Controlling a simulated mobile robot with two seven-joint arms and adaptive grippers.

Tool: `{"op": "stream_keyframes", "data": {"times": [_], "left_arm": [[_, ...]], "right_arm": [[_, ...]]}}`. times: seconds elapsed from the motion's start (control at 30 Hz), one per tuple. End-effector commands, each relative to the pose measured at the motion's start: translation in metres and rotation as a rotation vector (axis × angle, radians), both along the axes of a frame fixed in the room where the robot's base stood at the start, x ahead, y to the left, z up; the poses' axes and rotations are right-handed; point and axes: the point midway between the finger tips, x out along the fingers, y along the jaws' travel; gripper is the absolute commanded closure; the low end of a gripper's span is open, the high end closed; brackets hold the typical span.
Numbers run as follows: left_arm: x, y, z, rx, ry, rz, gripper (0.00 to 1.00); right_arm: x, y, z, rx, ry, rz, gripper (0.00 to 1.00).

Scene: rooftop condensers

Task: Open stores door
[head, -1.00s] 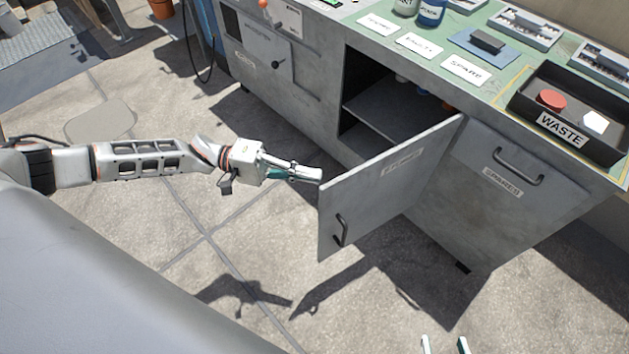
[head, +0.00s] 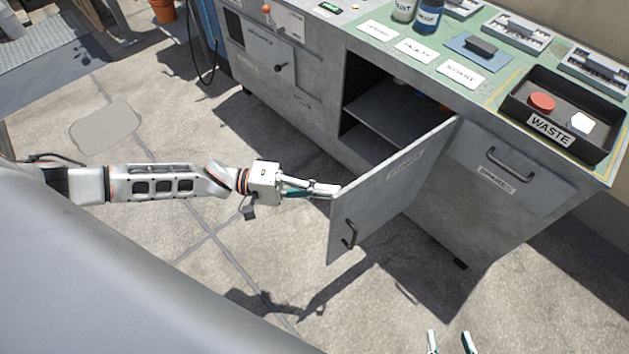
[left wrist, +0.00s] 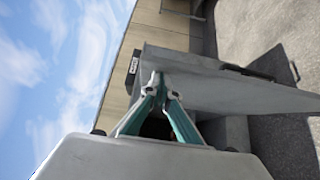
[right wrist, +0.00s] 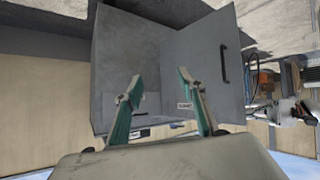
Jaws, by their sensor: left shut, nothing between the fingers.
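The grey cabinet door (head: 385,195) stands wide open, swung out from the bench, with a dark bar handle (head: 350,234) near its free edge. Its label is too blurred to read surely. My left gripper (head: 332,190) is shut and empty, its fingertips at the upper free corner of the door, on the side facing the opening. The left wrist view shows the tips (left wrist: 159,84) against or very near the door (left wrist: 225,92); contact is not certain. My right gripper (head: 450,336) is open and empty at the bottom of the head view, apart from the door (right wrist: 210,65).
The open compartment (head: 385,112) shows a shelf. A second closed door (head: 490,205) with a handle is to the right. On the bench top are a black WASTE tray (head: 585,150), bottles (head: 429,16) and white cards. The paved floor (head: 215,285) in front is clear.

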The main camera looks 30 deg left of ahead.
Motion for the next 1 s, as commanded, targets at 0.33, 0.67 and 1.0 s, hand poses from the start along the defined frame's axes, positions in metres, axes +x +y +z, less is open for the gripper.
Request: {"op": "stream_keyframes", "data": {"times": [0.33, 0.67, 1.0], "left_arm": [[-0.026, -0.050, 0.009, -0.006, -0.007, 0.130, 1.00], [-0.051, -0.113, 0.001, 0.003, 0.007, 0.188, 1.00], [-0.055, -0.121, -0.003, 0.006, 0.009, 0.187, 1.00]], "right_arm": [[0.001, -0.014, 0.013, -0.033, -0.005, -0.015, 0.60], [-0.008, -0.020, 0.009, -0.044, 0.022, -0.028, 0.60], [-0.010, -0.021, 0.006, -0.044, 0.027, -0.029, 0.60]]}}
